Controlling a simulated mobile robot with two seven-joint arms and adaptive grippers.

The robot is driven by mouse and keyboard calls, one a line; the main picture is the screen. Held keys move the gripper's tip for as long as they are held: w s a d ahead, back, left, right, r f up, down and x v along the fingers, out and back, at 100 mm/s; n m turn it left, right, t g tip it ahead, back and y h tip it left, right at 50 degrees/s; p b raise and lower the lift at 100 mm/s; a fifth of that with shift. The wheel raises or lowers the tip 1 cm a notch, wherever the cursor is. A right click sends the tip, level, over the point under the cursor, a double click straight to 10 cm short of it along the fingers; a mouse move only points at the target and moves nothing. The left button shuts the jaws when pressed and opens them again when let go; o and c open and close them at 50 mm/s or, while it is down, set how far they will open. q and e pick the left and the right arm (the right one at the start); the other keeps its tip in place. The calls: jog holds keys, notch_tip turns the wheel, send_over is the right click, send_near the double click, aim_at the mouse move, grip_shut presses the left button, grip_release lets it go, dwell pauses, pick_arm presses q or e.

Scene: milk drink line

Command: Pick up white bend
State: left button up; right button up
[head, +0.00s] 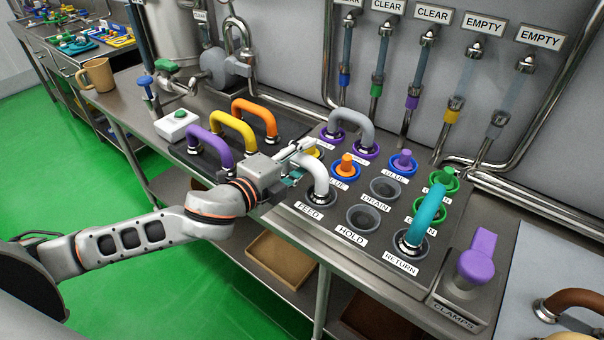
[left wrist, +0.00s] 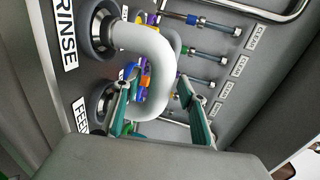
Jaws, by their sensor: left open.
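The white bend (head: 319,178) is a curved pipe with one end in the port labelled FEED on the panel (head: 398,272); its other end is hidden behind my left gripper in the head view. In the left wrist view the white bend (left wrist: 160,62) arches between the ports labelled RINSE and FEED. My left gripper (head: 296,166) is at the bend. Its teal fingers (left wrist: 156,98) are open, one on each side of the bend in the left wrist view. I cannot tell whether they touch it. My right gripper is not in view.
A grey bend (head: 352,123) stands behind, and a teal bend (head: 427,216) runs to RETURN at the right. Purple (head: 208,146), yellow (head: 236,123) and orange (head: 257,110) bends stand at the left. A purple clamp (head: 478,258) sits at the front right.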

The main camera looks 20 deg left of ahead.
pick_arm(q)
grip_shut()
jog(key=shift+r, duration=0.2)
notch_tip(320, 180, up, 20)
jog(key=p, duration=0.5)
